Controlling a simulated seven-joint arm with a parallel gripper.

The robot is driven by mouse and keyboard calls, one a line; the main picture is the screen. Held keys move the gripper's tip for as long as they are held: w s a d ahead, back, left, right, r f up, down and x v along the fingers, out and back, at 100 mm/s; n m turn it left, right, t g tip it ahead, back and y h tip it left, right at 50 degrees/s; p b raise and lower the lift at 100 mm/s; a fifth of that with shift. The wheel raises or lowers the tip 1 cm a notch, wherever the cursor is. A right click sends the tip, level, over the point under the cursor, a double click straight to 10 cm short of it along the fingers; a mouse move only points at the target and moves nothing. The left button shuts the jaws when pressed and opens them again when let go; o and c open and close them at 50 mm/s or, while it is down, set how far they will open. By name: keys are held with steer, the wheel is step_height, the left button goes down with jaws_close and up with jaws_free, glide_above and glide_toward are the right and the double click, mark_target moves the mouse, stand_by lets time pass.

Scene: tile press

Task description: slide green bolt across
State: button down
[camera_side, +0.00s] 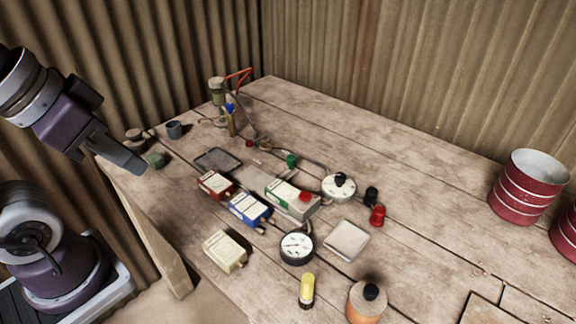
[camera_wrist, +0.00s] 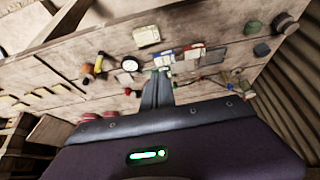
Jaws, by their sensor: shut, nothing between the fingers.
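A small green knob-like piece (camera_side: 292,160) stands on the table beyond the green and white box; it is the likeliest green bolt, but its shape is too small to be sure. A darker green round piece (camera_side: 156,160) lies near the table's left edge, and a green one also shows in the wrist view (camera_wrist: 253,28). My gripper (camera_side: 136,165) is shut and empty above the table's left edge, well left of the green knob. Its fingers (camera_wrist: 163,75) also show in the wrist view, overlapping the far boxes in the picture.
Red (camera_side: 215,185), blue (camera_side: 249,209) and cream (camera_side: 225,251) boxes stand left of the green and white box (camera_side: 284,193). Red tins (camera_side: 528,188) stand far right. The back right planks are clear.

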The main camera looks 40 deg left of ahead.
steer(key=c, duration=2)
jaws_free()
steer(key=o, duration=0.7)
steer(key=shift+n+g+h, duration=0.3)
steer(key=w+r, duration=0.1)
steer(key=w, duration=0.1)
steer(key=w+r, duration=0.1)
steer(key=w, duration=0.1)
steer(key=shift+w+r, duration=0.1)
steer(key=shift+r, duration=0.05)
steer(key=shift+o, duration=0.2)
steer(key=w+r+n+g, duration=0.1)
steer(key=w, duration=0.9)
steer(key=shift+w+a+r+g, duration=0.2)
steer(key=shift+w+a+g, duration=0.1)
steer(key=n+g, duration=0.2)
steer(key=g, duration=0.1)
glide_above(291, 157)
steer(key=s, duration=0.1)
step_height(291, 157, down, 17)
steer(key=shift+m, duration=0.3)
steer(key=f, duration=0.6)
steer(key=w+f, duration=0.1)
steer(key=f, duration=0.2)
steer(key=shift+w+f, duration=0.1)
steer(key=shift+f, duration=0.3)
